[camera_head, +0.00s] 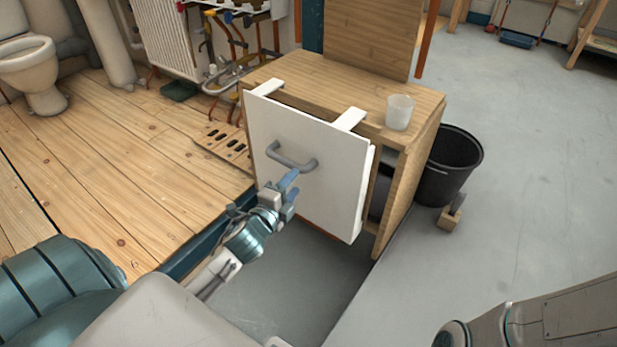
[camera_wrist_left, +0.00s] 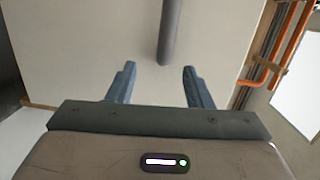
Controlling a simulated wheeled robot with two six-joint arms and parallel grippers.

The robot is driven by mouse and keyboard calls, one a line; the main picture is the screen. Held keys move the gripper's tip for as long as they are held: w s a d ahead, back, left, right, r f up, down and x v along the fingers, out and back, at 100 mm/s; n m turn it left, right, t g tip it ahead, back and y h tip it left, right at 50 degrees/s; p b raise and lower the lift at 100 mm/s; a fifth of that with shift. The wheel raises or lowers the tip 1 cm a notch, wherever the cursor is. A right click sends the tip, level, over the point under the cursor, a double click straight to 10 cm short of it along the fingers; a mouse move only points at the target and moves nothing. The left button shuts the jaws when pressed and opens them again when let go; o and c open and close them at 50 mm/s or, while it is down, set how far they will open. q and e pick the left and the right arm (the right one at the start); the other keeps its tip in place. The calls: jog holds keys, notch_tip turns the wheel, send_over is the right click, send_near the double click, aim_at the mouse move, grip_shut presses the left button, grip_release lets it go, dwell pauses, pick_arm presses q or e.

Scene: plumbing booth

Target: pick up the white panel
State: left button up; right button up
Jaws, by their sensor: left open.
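The white panel (camera_head: 305,175) hangs upright on the front of a wooden cabinet (camera_head: 325,85), with two white hooks over the cabinet's top edge. A grey bar handle (camera_head: 291,158) is fixed to its face. My left gripper (camera_head: 289,187) is in front of the panel, just below the handle. In the left wrist view, the blue fingers of the left gripper (camera_wrist_left: 160,85) are apart with nothing between them. The handle (camera_wrist_left: 170,35) lies ahead of their gap, against the panel's pale face (camera_wrist_left: 100,35). My right gripper is out of view.
A translucent cup (camera_head: 399,111) stands on the cabinet top near the right hook. A black bucket (camera_head: 452,165) and a small wooden block (camera_head: 450,218) are on the floor to the right.

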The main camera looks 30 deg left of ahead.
aim_at(302, 172)
pick_arm(q)
jog(key=shift+w+a+r+b, duration=0.1)
jog(key=shift+w+b, duration=0.7)
jog(key=shift+w, duration=0.9)
jog(key=shift+w+a+b, duration=0.1)
jog(key=shift+w+b, duration=0.65)
jog(key=shift+w, duration=0.9)
grip_shut()
